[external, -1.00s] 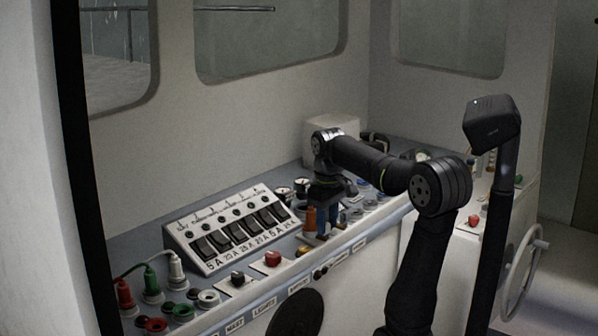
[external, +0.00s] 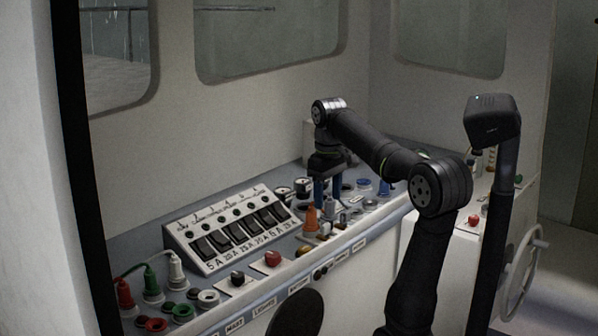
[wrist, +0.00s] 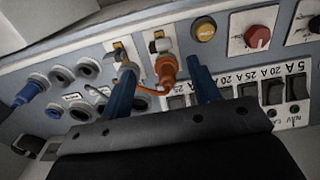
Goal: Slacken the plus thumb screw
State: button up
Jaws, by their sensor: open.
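My gripper (external: 328,192) is open and empty, its two blue fingers pointing down above the console. In the wrist view my gripper (wrist: 162,88) has one finger on each side of an orange terminal piece (wrist: 166,68), with a clear gap on the right. The orange terminal piece (external: 311,219) stands upright on a brass-coloured base, with an orange lead at its foot. A grey terminal piece (external: 330,209) stands beside it on a similar base; it also shows in the wrist view (wrist: 120,52). No plus mark is readable, so I cannot tell which part is the plus thumb screw.
A sloped switch panel (external: 228,228) stands left of the terminals. A red knob (external: 272,258) and a black knob (external: 237,278) sit near the front edge. Air above the console is free.

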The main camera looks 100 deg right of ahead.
aim_at(327, 224)
notch_tip(327, 224, up, 10)
dwell(0.3)
jog(key=shift+f, duration=0.1)
dwell(0.3)
notch_tip(327, 224, down, 17)
jog(key=shift+f, duration=0.2)
dwell(0.5)
jog(key=m, duration=0.4)
jog(key=shift+m, duration=0.3)
notch_tip(327, 224, up, 18)
jog(key=shift+f, duration=0.25)
dwell(2.3)
dwell(1.4)
